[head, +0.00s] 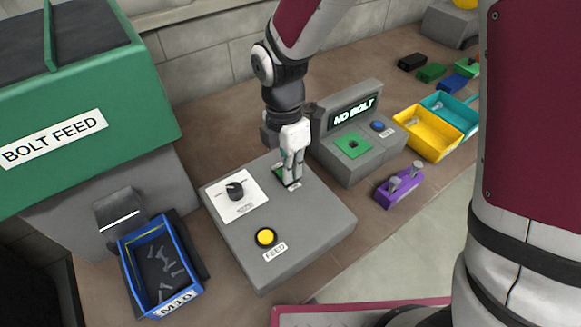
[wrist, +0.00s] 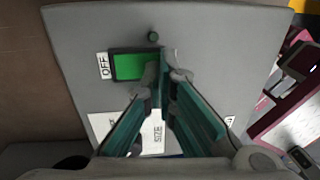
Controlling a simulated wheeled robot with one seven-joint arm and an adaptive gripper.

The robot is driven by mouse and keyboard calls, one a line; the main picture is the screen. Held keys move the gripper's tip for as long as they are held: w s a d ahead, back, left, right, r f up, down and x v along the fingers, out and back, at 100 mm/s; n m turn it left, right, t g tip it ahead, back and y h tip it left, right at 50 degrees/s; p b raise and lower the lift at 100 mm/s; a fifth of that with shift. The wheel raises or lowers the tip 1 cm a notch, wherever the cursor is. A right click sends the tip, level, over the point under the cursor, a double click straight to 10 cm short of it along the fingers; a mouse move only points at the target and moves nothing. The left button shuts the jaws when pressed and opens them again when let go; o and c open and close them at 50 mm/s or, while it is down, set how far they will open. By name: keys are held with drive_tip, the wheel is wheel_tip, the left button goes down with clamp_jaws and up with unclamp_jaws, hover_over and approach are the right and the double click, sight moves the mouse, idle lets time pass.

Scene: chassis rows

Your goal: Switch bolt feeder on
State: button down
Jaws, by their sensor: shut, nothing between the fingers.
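The bolt feeder's grey control box (head: 295,225) stands on the bench in front of the green BOLT FEED hopper (head: 90,90). On its top is a green rocker switch (wrist: 128,66), with an OFF label (wrist: 103,65) at its left end in the wrist view. My gripper (head: 291,182) is shut and empty, pointing down at the switch. In the wrist view its fingertips (wrist: 166,62) are at the switch's right end and hide it. I cannot tell if they touch it. A small dark green lamp (wrist: 152,37) beside the switch looks unlit.
The box also carries a black size knob (head: 235,190) and a yellow FEED button (head: 265,237). A blue M10 bin (head: 128,262) with bolts stands left. A grey NO BOLT display unit (head: 372,160), purple holder (head: 400,187) and yellow tray (head: 428,150) stand right.

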drive_tip(key=shift+s+d+f, duration=0.1)
drive_tip(key=shift+f, duration=0.3)
drive_tip(key=shift+w+a+r, duration=0.35)
drive_tip(key=shift+w+a, duration=0.05)
drive_tip(key=shift+w, duration=0.2)
drive_tip(key=shift+s+r+p, duration=0.1)
drive_tip(key=shift+r+p, duration=0.3)
drive_tip(key=shift+r, duration=0.15)
wheel_tip(320, 180, up, 13)
drive_tip(key=s+p, duration=0.1)
drive_tip(key=shift+d+p, duration=0.4)
drive_tip(key=shift+d, duration=0.05)
drive_tip(key=shift+s+d, duration=0.1)
